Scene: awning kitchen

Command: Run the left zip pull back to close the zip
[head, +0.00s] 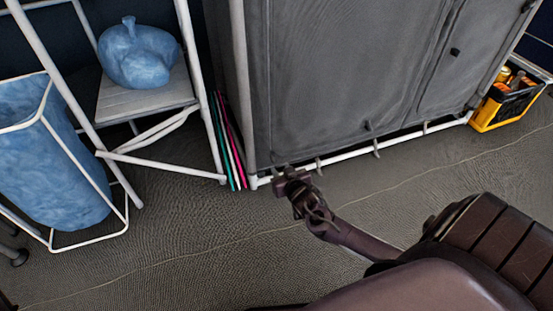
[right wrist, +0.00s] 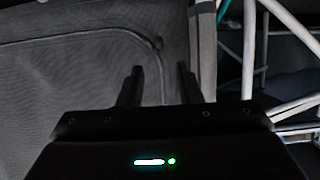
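A grey fabric cupboard front (head: 330,75) fills the upper middle of the head view. Small dark tabs, possibly zip pulls, show low on the front (head: 367,126) and higher to the right (head: 455,52); I cannot tell which is the left zip pull. My right gripper (head: 288,175) is by the cupboard's lower left corner. In the right wrist view its fingers (right wrist: 158,85) are apart, with no held thing visible between them. Beyond them a curved seam, seemingly the zip line (right wrist: 110,31), bends downward near a small dark spot (right wrist: 158,42). My left gripper is not in view.
Thin coloured panels (head: 228,140) lean beside the cupboard. A yellow-black crate (head: 490,112) stands right. The floor in front is mostly clear.

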